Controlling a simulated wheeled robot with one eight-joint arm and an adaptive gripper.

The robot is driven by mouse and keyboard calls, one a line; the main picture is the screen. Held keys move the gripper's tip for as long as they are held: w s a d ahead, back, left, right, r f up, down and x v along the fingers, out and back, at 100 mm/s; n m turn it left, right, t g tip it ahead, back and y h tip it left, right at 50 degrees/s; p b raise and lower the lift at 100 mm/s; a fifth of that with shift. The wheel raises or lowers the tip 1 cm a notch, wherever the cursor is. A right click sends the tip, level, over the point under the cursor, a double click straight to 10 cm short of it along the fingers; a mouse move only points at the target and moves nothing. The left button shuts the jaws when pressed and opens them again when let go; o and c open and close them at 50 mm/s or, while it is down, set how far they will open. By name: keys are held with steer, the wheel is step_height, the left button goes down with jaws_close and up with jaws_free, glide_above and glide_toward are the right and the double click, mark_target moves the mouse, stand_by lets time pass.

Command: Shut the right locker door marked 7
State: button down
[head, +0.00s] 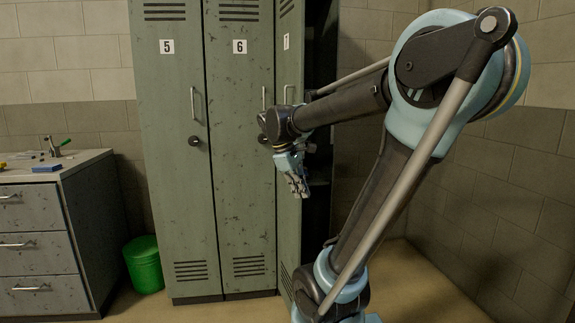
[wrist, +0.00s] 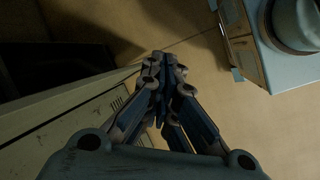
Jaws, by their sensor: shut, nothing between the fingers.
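The locker door marked 7 (head: 289,140) stands open at the right of the locker row. I see its green outer face at a steep angle, with a handle on it and a dark opening to its right. My gripper (head: 297,187) is beside the free edge of this door, at about mid-height, and overlaps it in the head view. Whether it touches the door I cannot tell. In the wrist view my gripper (wrist: 160,62) is shut and empty, pointing down toward the floor. A green slatted panel, seemingly the door (wrist: 70,128), lies just left of the fingers.
Locker doors 5 (head: 170,170) and 6 (head: 240,170) are shut. A drawer cabinet (head: 40,240) and a green bin (head: 144,265) stand at the left. A block wall (head: 500,190) is at the right, with bare floor (head: 430,290) before it.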

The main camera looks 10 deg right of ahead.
steer(key=w+a+r+n+h, duration=0.2)
steer(key=w+a+r+n, duration=0.35)
steer(key=w, duration=0.35)
steer(key=w+a+r+n+h, duration=0.35)
steer(key=w+a+r, duration=0.25)
steer(key=w, duration=0.3)
steer(key=w+d+r+x, duration=0.1)
steer(key=x, duration=1.2)
steer(key=shift+t+y, duration=0.3)
steer(key=shift+y, duration=0.15)
steer(key=shift+w+r+n, duration=0.15)
steer(key=shift+n, duration=0.15)
